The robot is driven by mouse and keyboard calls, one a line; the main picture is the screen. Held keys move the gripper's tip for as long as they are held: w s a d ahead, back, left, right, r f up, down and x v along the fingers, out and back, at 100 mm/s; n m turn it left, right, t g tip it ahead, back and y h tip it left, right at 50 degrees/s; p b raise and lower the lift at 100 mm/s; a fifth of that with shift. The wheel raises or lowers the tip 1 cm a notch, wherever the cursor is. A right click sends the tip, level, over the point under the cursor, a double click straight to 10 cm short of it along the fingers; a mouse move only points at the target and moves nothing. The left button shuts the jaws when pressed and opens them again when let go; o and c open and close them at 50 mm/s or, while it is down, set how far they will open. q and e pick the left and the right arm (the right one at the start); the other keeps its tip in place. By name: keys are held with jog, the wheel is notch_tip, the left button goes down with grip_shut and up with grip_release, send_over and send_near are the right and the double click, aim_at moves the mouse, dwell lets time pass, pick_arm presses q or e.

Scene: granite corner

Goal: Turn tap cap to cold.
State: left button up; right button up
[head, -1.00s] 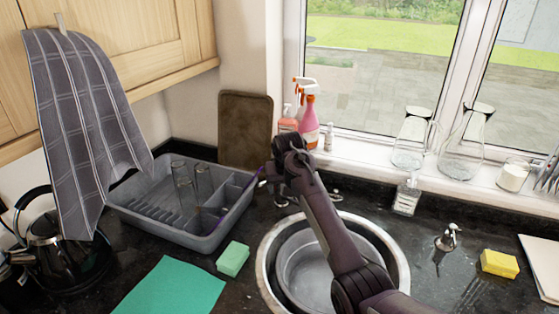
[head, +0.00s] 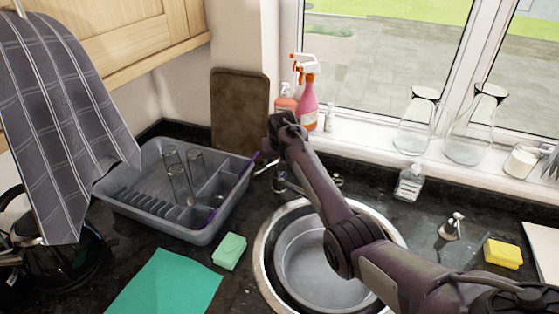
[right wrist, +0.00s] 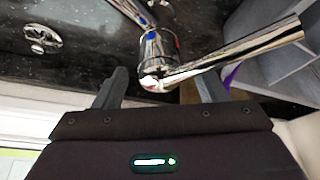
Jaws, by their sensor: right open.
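The chrome tap (head: 279,182) stands at the back rim of the sink, partly hidden by my right arm. In the right wrist view its body (right wrist: 157,45) and a long chrome tube (right wrist: 240,54) meet at a rounded end with a small red mark. My right gripper (head: 278,130) is above and behind the tap in the head view. Its two fingers (right wrist: 162,72) are apart on either side of the rounded end in the right wrist view, with no clear contact. I cannot tell which part is the cap. My left gripper is out of view.
The round metal sink (head: 262,262) lies below my right arm. A grey dish rack (head: 205,237) with glasses is left of the tap. Spray bottles (head: 308,102) and glass jars (head: 465,135) line the sill. A soap bottle (head: 410,183) stands right of the sink.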

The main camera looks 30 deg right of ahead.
jog(key=shift+w+d+f, duration=0.1)
jog(key=shift+w+f, duration=0.1)
jog(key=shift+f, duration=0.4)
jog(key=c, duration=1.3)
jog(key=shift+f, duration=0.1)
jog(key=shift+c, duration=0.5)
